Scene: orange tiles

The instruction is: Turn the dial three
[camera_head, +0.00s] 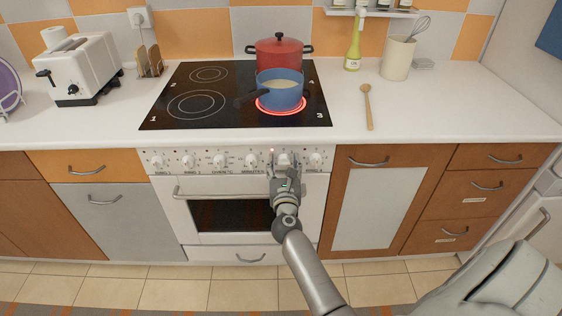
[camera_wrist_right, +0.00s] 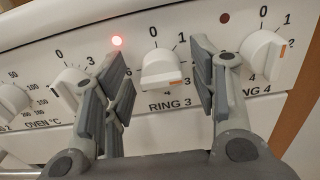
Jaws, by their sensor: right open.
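The white RING 3 dial (camera_wrist_right: 160,68) is in the middle of the right wrist view, with a small orange mark at its lower right edge. My right gripper (camera_wrist_right: 158,85) is open, with one finger on each side of this dial; contact is not clear. In the head view my right gripper (camera_head: 287,178) is at the stove's front panel and partly covers the dial. A red light (camera_wrist_right: 117,41) is lit at the dial's upper left. The front right ring (camera_head: 296,111), by the number 3, glows red under a blue pan (camera_head: 280,97). My left gripper is not in view.
The RING 4 dial (camera_wrist_right: 262,52) is close to the right finger, and another dial (camera_wrist_right: 70,88) is partly behind the left finger. A red pot (camera_head: 279,58) stands behind the blue pan. The oven handle (camera_head: 225,194) runs below the panel.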

